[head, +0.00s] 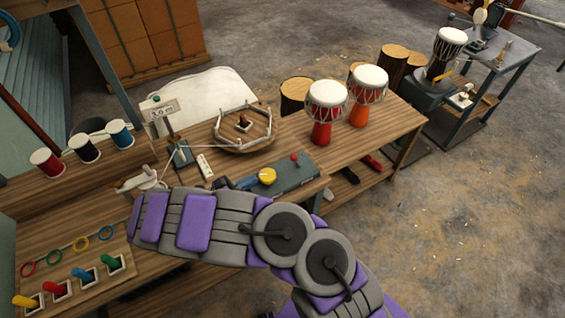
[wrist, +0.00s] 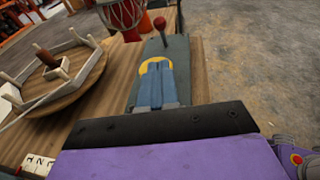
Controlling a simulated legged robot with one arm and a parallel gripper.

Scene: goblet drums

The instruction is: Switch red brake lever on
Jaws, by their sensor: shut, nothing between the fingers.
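The red brake lever (head: 294,158) has a round red knob and stands near the far end of a grey box (head: 298,176) on the workbench. In the wrist view the lever's red knob (wrist: 159,23) on its thin stem is ahead of my gripper, near the top. My gripper (wrist: 156,66) is shut and empty, with blue fingers over the grey box. In the head view my gripper (head: 250,183) is just left of the yellow knob (head: 267,176) and apart from the lever. In the wrist view the fingers partly hide the yellow knob (wrist: 143,70).
A round wooden frame with pegs (head: 243,143) is behind the box, left of it in the wrist view. Two goblet drums, red (head: 322,131) and orange (head: 359,114), stand beyond it. Thread spools and coloured pegs are on the left. Floor to the right is open.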

